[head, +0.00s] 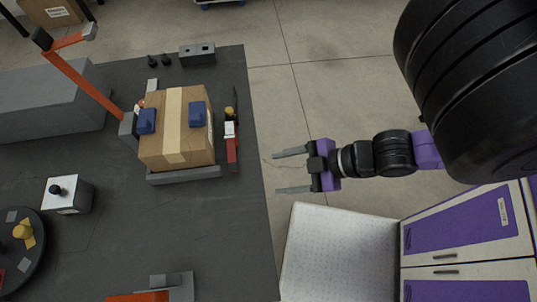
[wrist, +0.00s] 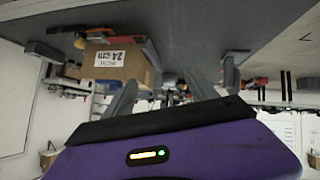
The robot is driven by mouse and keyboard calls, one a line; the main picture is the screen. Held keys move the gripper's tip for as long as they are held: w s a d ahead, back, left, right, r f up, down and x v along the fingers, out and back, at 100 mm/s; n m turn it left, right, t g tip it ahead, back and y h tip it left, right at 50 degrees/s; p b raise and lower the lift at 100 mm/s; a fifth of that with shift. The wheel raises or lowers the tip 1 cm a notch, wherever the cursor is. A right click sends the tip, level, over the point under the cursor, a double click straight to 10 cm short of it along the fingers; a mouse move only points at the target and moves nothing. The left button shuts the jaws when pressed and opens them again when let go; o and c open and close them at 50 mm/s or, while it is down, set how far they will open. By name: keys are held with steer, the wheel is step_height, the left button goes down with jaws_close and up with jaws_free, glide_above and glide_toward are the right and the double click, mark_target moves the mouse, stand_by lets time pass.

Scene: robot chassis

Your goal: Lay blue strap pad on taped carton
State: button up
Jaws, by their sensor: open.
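The taped carton (head: 175,147) is a brown box with a pale tape strip down its top, standing on the dark table in the head view. One blue pad (head: 197,114) lies on the right part of its top. Another blue pad (head: 147,121) sits at its left edge; I cannot tell which is the strap pad. My gripper (head: 292,172) is open and empty, right of the carton and beyond the table's right edge. The carton (wrist: 118,62) also shows in the wrist view with a printed label, beyond my fingers (wrist: 163,78).
A red and grey fixture (head: 231,150) stands close to the carton's right side. An orange arm (head: 85,75) rises behind its left side. A grey bar (head: 183,175) lies along its front. A white box (head: 68,195) and a round dark tray (head: 40,255) are farther left. The front middle of the table is mostly clear.

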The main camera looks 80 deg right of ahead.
steer(key=w+a+r+m+t+h, duration=0.1)
steer(key=a+r+m+t, duration=0.3)
steer(key=a+r, duration=0.4)
step_height(320, 180, up, 2)
steer(key=shift+w+a+r+m, duration=0.1)
steer(key=shift+w+a+m, duration=0.15)
steer(key=shift+w+m, duration=0.35)
step_height(320, 180, down, 6)
steer(key=b, duration=0.6)
